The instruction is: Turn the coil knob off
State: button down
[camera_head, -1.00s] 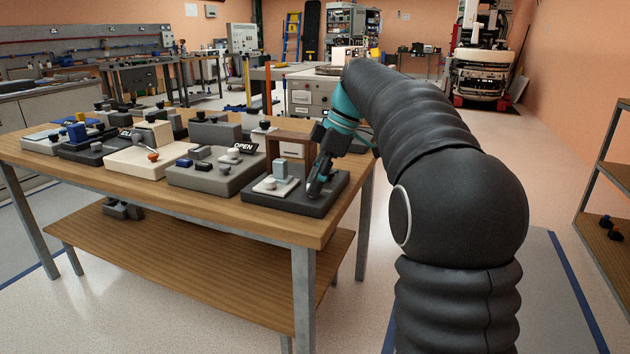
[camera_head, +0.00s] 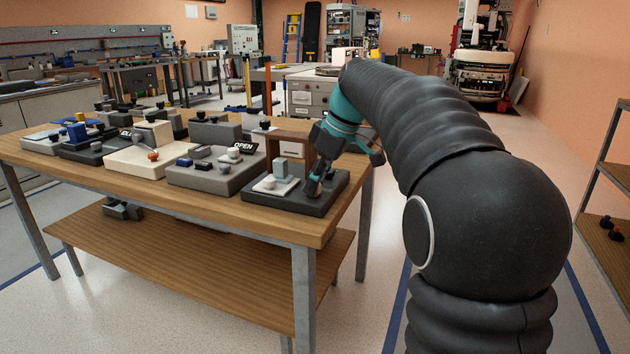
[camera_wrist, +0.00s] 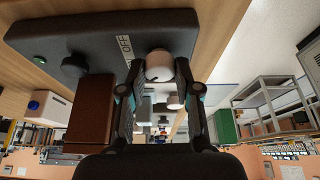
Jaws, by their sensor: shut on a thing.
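The dark base board (camera_head: 318,203) sits at the right end of the wooden table; it also fills the upper left of the wrist view (camera_wrist: 60,42). On it, a pale round knob (camera_wrist: 158,66) beside an "OFF" label (camera_wrist: 125,45) looks to be the coil knob. My gripper (camera_wrist: 158,68) is shut on this knob, one finger on each side. In the head view my gripper (camera_head: 314,188) reaches down to the board's right part and hides the knob. The knob's exact pointing direction is hard to tell.
A dark knob (camera_wrist: 74,66) and a brown block (camera_wrist: 90,110) stand on the same board, left of my fingers in the wrist view. A grey board (camera_head: 208,180) with an "OPEN" label is close by on the left.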

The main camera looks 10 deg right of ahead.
jog(key=m+t+h, duration=0.1)
jog(key=m, duration=0.3)
jog(key=shift+a+r+m, duration=0.1)
jog(key=shift+m, duration=0.2)
jog(key=m+t+h+p, duration=0.1)
jog(key=m+h, duration=0.1)
jog(key=m, duration=0.2)
jog(key=shift+m, duration=0.4)
jog(key=c, duration=0.8)
grip_release()
jog(key=shift+s, duration=0.1)
jog(key=v, duration=1.1)
jog(key=shift+s+r, duration=0.1)
jog(key=shift+r, duration=0.3)
